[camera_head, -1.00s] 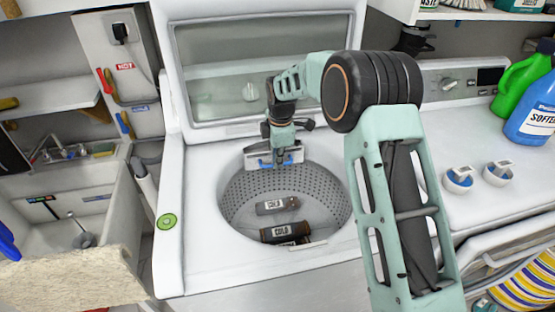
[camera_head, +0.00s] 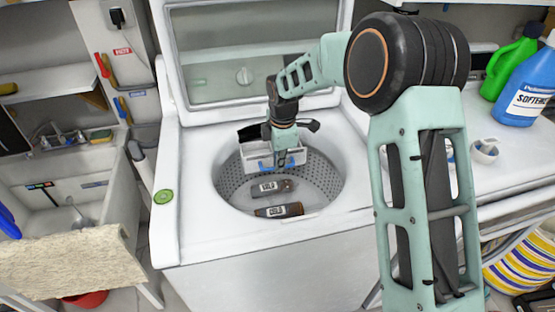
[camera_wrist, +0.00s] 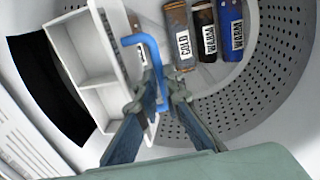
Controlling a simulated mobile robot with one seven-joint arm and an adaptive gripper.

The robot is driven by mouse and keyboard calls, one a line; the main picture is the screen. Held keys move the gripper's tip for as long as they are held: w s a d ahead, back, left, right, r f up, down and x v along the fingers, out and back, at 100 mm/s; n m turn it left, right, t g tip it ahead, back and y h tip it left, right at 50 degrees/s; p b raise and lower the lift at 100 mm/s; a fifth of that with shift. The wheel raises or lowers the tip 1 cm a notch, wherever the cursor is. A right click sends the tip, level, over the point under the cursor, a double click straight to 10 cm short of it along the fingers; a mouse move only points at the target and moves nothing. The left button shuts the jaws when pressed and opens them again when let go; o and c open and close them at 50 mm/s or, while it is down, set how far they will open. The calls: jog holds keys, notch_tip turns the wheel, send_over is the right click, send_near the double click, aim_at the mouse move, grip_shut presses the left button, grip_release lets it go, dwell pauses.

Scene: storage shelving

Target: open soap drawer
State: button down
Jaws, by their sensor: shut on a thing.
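The soap drawer (camera_head: 258,156) is a white tray with divided compartments and a blue handle. It is pulled out from the back rim of the washer tub and juts over the opening. In the wrist view the drawer (camera_wrist: 84,62) shows its open compartments, and the blue handle (camera_wrist: 139,40) curves between my fingers. My gripper (camera_wrist: 163,98) is shut on the blue handle. In the head view my gripper (camera_head: 283,158) is at the drawer's front, partly hidden by my wrist. A dark slot (camera_wrist: 47,80) shows behind the drawer.
Bottles (camera_head: 272,187) labelled COLD and WARM lie in the perforated tub (camera_head: 325,178). The washer lid (camera_head: 235,60) stands open behind. A sink (camera_head: 60,185) is at left. Green (camera_head: 508,66) and blue (camera_head: 527,92) bottles stand at right.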

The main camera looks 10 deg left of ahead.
jog(key=c, duration=2)
grip_release()
jog(key=shift+c, duration=0.2)
notch_tip(320, 180, up, 12)
jog(key=s, duration=0.2)
jog(key=shift+d, duration=0.45)
